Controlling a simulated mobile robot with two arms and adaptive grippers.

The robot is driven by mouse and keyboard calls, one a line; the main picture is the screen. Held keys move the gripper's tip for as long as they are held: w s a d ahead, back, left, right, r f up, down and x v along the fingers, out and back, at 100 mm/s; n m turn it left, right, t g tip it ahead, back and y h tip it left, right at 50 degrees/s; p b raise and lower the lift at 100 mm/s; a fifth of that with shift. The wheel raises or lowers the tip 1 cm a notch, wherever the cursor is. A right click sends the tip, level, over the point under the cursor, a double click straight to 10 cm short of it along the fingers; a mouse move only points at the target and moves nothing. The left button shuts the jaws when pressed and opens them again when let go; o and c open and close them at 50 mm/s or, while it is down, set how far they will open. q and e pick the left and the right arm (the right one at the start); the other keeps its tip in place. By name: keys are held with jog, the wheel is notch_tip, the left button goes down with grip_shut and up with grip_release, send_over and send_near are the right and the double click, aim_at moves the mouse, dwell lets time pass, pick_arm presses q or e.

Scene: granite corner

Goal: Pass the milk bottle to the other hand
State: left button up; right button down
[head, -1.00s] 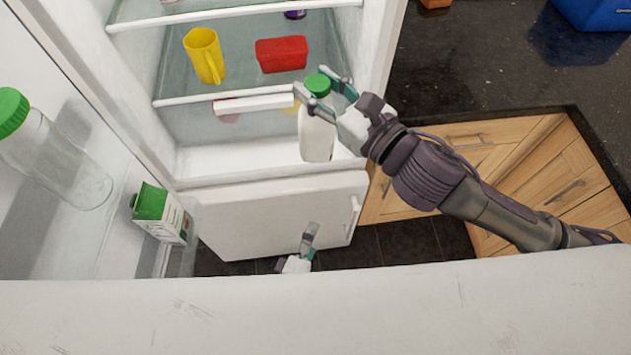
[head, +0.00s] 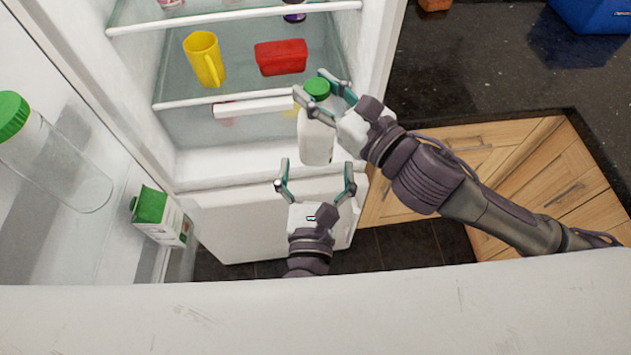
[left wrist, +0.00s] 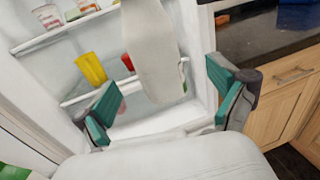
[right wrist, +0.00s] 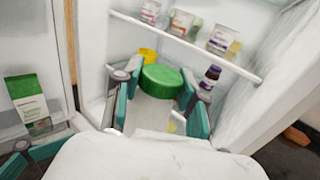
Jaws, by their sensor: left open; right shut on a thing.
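The milk bottle (head: 316,140) is white with a green cap and hangs roughly upright in front of the open fridge. My right gripper (head: 322,88) is shut on its upper part, just below the cap. In the right wrist view the green cap (right wrist: 161,80) shows between the fingers. My left gripper (head: 316,178) is open and empty, below and slightly left of the bottle's base, with its fingers pointing up. In the left wrist view the bottle's white body (left wrist: 150,50) stands beyond and above the spread fingers, not touching them.
The fridge shelves hold a yellow mug (head: 204,60) and a red container (head: 281,56). The fridge door on the left holds a green-capped clear bottle (head: 50,160) and a green-white carton (head: 160,215). A dark countertop (head: 480,70) lies to the right.

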aim_at(320, 130)
pick_arm(q)
jog(key=w, duration=0.5)
jog(key=w+d, duration=0.1)
jog(key=w, duration=0.2)
pick_arm(e)
jog(key=shift+r, duration=0.1)
pick_arm(q)
jog(key=shift+d, duration=0.15)
jog(key=c, duration=1.8)
pick_arm(e)
jog(key=shift+a, duration=0.1)
pick_arm(q)
jog(key=shift+r, duration=0.1)
pick_arm(e)
jog(key=c, duration=0.8)
grip_release()
jog(key=shift+c, duration=0.2)
jog(key=shift+o, duration=1.2)
